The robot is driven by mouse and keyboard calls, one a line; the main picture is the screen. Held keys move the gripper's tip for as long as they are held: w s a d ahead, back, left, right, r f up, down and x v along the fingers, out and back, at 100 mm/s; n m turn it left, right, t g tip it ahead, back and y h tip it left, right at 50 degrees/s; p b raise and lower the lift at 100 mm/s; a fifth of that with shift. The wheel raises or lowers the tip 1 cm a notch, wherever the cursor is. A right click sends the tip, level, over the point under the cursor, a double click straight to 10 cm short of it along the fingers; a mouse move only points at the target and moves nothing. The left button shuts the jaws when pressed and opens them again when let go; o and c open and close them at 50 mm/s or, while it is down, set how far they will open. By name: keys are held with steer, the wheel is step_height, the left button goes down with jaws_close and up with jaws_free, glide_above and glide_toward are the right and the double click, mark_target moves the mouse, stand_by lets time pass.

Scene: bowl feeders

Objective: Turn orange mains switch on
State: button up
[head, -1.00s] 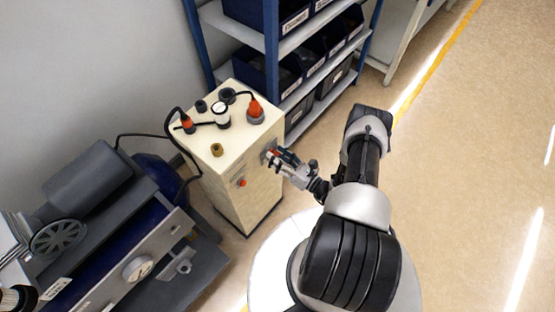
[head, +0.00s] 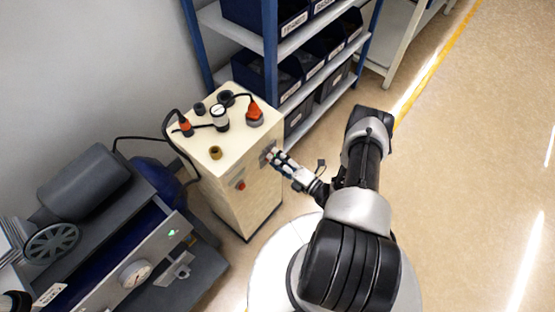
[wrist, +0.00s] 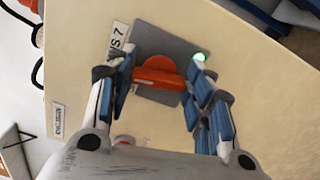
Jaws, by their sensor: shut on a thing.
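The orange mains switch (wrist: 158,76) is a rotary handle on a grey plate (wrist: 180,47) on the cream cabinet's side. In the wrist view its bar lies across the picture between the two blue-padded fingers. A green lamp (wrist: 200,57) glows at the plate's corner. My gripper (wrist: 158,88) is shut on the handle. In the head view my gripper (head: 273,156) reaches the cabinet (head: 232,200) from the right and mostly hides the switch.
A red button (head: 240,185) is on the cabinet's front. Plugs, cables and knobs crowd its top. A machine with a gauge (head: 136,274) and a lit green lamp (head: 172,232) stands left. Blue shelving (head: 270,50) stands behind. The floor at right is clear.

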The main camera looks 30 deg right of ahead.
steer(key=shift+m, duration=1)
steer(key=o, duration=1.1)
steer(key=shift+c, duration=0.2)
steer(key=v, duration=1.2)
